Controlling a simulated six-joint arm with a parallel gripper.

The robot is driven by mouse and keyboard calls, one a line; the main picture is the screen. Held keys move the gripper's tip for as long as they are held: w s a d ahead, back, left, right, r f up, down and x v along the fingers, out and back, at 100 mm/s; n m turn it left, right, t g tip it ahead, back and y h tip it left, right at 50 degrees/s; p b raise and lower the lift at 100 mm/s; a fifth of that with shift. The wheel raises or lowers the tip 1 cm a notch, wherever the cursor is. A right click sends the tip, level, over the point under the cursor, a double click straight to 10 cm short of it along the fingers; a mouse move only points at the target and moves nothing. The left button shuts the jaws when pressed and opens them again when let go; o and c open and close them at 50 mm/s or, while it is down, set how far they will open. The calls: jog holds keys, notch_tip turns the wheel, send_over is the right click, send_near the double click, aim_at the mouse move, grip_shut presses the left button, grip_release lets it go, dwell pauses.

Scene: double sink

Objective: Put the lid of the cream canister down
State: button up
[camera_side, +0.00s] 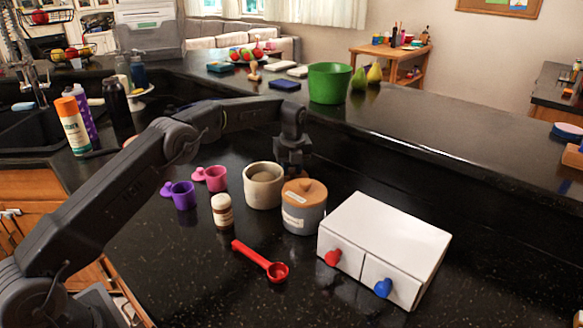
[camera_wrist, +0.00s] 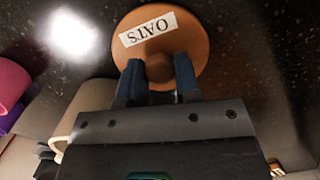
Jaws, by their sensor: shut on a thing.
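The cream canister (camera_side: 263,190) stands on the dark counter with its top open. My gripper (camera_side: 292,170) points down behind it and behind a grey canister (camera_side: 303,218), which wears its own wooden lid. In the wrist view my gripper (camera_wrist: 158,75) is shut on the knob of a round wooden lid (camera_wrist: 190,38) labelled OATS. The held lid is level and has dark counter around it, clear of the canister mouth. In the side view it is mostly hidden behind the grey canister, so I cannot tell whether it touches the counter.
A white two-drawer box (camera_side: 385,245) stands right of the canisters. A small brown jar (camera_side: 222,211), a red scoop (camera_side: 262,262), a pink cup (camera_side: 215,178) and a purple cup (camera_side: 183,195) stand or lie left and in front. A raised ledge runs behind.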

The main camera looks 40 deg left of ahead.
jog(key=o, duration=1)
jog(key=shift+f, duration=0.1)
notch_tip(320, 180, up, 13)
jog(key=d, duration=0.1)
jog(key=s+d+r+n+t, duration=0.2)
jog(key=s+d+r+n, duration=0.2)
jog(key=s+r+n, duration=0.65)
jog(key=s+d+r+n+t, duration=0.15)
jog(key=s+n, duration=0.25)
jog(key=s, duration=0.6)
jog(key=s+d+n, duration=0.2)
jog(key=s+n, duration=0.2)
jog(key=s, duration=0.6)
jog(key=s+f+n, duration=0.2)
jog(key=s, duration=0.2)
jog(key=s+f+n+t, duration=0.1)
jog(key=s+f+n, duration=0.1)
jog(key=s+f, duration=0.1)
jog(key=s+f+n+h, duration=0.1)
jog(key=s+f+n, duration=0.1)
jog(key=s, duration=0.3)
jog(key=shift+d+f, duration=0.4)
jog(key=shift+f, duration=0.1)
